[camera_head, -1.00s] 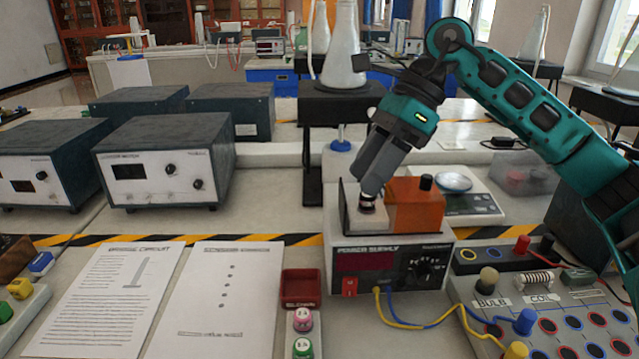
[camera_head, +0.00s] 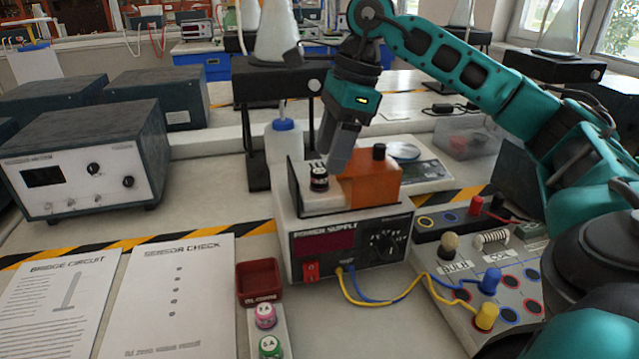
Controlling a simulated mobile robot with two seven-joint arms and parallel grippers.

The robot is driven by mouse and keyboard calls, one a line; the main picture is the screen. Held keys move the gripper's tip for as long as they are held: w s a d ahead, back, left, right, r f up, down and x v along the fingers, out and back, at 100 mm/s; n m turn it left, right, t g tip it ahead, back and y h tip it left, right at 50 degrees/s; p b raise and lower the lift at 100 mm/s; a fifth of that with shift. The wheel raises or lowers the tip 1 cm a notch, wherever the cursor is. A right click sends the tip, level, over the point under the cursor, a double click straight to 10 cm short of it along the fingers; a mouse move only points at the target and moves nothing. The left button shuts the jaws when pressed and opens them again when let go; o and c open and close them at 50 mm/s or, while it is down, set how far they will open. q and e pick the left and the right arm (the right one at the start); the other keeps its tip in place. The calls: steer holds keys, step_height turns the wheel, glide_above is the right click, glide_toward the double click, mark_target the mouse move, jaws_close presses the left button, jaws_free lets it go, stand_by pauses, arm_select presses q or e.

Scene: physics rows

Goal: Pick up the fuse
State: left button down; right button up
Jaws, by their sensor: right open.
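A small black and white fuse (camera_head: 319,178) stands upright on the pale top plate at the left of the power supply (camera_head: 300,240). My right gripper (camera_head: 335,158) points down just above and to the right of the fuse, close to the orange block. Its jaws are open and hold nothing. I cannot tell whether a finger touches the fuse. A pink-topped fuse (camera_head: 265,316) and a green-topped one (camera_head: 270,346) sit in a pale rack in front. My left gripper is not in view.
An orange block (camera_head: 370,180) with a black knob stands right of the fuse. A red tray (camera_head: 259,281) lies at the power supply's front left. A circuit board (camera_head: 470,290) with blue and yellow leads is at right. A white bottle (camera_head: 284,145) stands behind.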

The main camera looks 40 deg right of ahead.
mark_target(321, 171)
steer(key=x, duration=0.4)
steer(key=shift+w+a+f, duration=0.1)
steer(key=shift+w+a, duration=0.05)
steer(key=shift+a, duration=0.05)
steer(key=shift+c, duration=0.3)
jaws_close()
